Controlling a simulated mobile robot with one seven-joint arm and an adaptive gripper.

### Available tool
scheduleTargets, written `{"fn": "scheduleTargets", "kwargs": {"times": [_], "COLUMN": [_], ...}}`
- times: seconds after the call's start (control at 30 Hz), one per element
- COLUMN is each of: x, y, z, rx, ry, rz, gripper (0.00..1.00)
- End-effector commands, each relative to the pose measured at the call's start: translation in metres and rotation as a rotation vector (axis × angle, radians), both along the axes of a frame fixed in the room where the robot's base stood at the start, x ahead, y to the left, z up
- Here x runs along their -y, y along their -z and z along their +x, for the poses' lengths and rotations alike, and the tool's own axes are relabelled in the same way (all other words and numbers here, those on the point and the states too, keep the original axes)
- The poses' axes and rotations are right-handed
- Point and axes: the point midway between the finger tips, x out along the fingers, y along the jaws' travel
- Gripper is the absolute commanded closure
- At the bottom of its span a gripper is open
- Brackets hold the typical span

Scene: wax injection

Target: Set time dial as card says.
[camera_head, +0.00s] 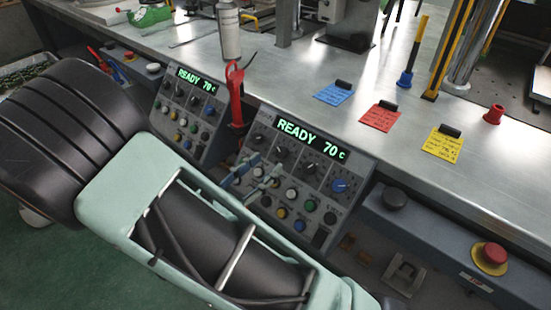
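The nearer control panel (300,187) has a lit display (311,139) reading READY 70 c. Below the display are black dials (310,171), a blue dial (340,186) and coloured buttons. I cannot read the dial labels or settings. A blue card (333,95), a red card (380,118) and a yellow card (442,146) lie on the bench; their writing is too small to read. My arm crosses the foreground. Pale finger-like parts, seemingly my gripper (254,178), show at the panel's left side. Their opening and any contact are unclear.
A second panel (190,105) stands to the left, also reading READY 70 c. A red-handled lever (235,95) rises between the panels. A red emergency button (489,257) is at lower right. A white bottle (229,32) and metal posts stand on the bench.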

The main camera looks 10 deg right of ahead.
Motion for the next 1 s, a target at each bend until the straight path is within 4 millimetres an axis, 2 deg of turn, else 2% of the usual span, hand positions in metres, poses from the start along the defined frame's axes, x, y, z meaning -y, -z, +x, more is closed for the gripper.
{"fn": "scheduleTargets", "kwargs": {"times": [0.1, 0.3, 0.67, 1.0], "x": [0.017, 0.034, 0.038, 0.037], "y": [0.001, 0.001, 0.0, 0.0], "z": [0.013, 0.027, 0.03, 0.03], "rx": [0.002, 0.001, 0.0, 0.001], "ry": [0.004, 0.002, 0.001, 0.001], "rz": [0.001, 0.001, 0.001, 0.002], "gripper": [0.61, 0.61, 0.61, 0.98]}}
